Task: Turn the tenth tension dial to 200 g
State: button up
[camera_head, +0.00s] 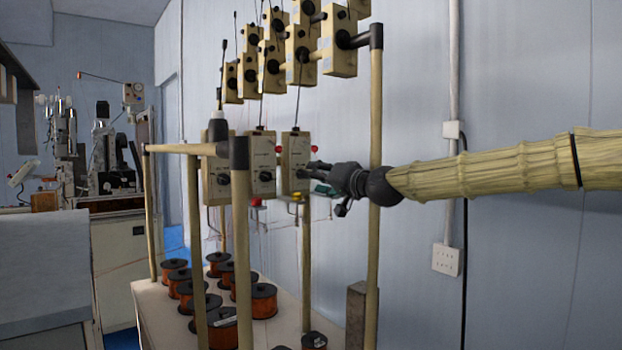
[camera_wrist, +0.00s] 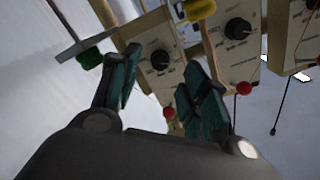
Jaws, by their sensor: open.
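In the head view, three cream tension boxes hang in a lower row, each with a black dial: the left box (camera_head: 216,165), the middle box (camera_head: 262,158) and the right box (camera_head: 295,150). Which dial is the tenth cannot be told. My gripper (camera_head: 312,172) is at the right box, its fingertips close to that box's dial. In the wrist view my gripper (camera_wrist: 160,92) is open with teal finger pads apart. A black dial (camera_wrist: 160,60) shows beyond the gap between the fingers, and another dial (camera_wrist: 238,29) lies to the right. Contact and the scale readings cannot be told.
More tension boxes (camera_head: 340,42) hang in upper rows. A frame post (camera_head: 375,120) stands close to my wrist. Copper wire spools (camera_head: 263,300) stand on the bench below. A green knob (camera_wrist: 90,58) and a red ball (camera_wrist: 169,112) are near the fingers.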

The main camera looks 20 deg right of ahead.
jog(key=v, duration=0.7)
dwell(0.4)
